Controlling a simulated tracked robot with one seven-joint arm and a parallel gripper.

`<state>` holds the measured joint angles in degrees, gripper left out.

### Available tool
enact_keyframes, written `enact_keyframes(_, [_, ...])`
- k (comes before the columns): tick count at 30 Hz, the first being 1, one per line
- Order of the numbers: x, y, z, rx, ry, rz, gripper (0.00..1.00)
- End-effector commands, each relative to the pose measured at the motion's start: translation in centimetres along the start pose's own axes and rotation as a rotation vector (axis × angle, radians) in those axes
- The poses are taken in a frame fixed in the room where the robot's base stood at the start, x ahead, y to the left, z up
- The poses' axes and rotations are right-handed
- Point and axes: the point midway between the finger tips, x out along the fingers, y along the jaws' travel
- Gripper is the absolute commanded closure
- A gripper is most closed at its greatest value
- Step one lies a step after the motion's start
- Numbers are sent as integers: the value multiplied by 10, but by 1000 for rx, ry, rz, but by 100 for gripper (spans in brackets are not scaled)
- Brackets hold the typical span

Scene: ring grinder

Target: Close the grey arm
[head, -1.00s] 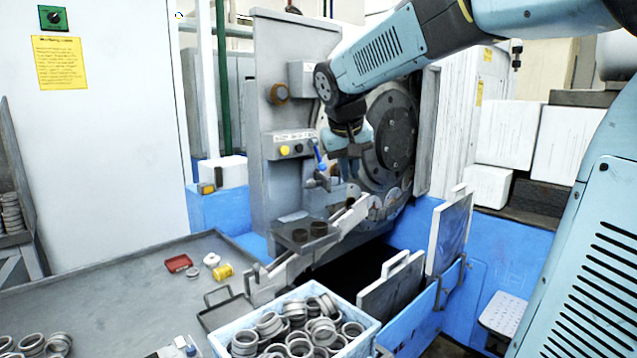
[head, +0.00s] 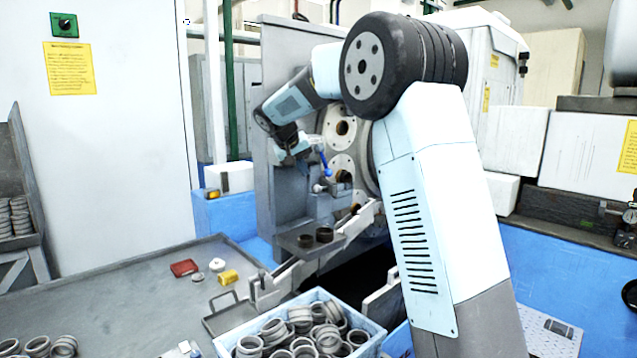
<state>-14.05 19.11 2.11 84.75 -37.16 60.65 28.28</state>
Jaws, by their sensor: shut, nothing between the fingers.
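The ring grinder's grey upright panel (head: 267,190) stands behind the table. A small grey arm (head: 332,188) with a blue-handled lever (head: 324,164) sticks out from its work area, above a shelf with dark rings; I cannot tell how far open or closed this arm is. My gripper (head: 303,166) is shut and empty, pointing down in front of the panel, just left of the blue handle. It is small in the view, and I cannot tell whether it touches anything. My own arm hides much of the grinding wheel (head: 375,165) and the machine's right side.
A grey chute (head: 300,268) slopes down toward a light-blue crate (head: 375,338) full of metal rings. Dark rings (head: 324,235) sit on the shelf. A red tray (head: 184,267) and a yellow block (head: 228,277) lie on the grey table (head: 130,290), whose middle is mostly clear.

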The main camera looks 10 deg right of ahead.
Motion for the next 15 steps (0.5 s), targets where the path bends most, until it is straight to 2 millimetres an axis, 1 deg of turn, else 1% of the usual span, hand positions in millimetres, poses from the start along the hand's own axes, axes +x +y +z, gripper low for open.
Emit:
enact_keyframes(5, [22, 0, 1, -1, -3, 1, 100])
enact_keyframes(15, [82, 0, 2, 0, -5, 0, 100])
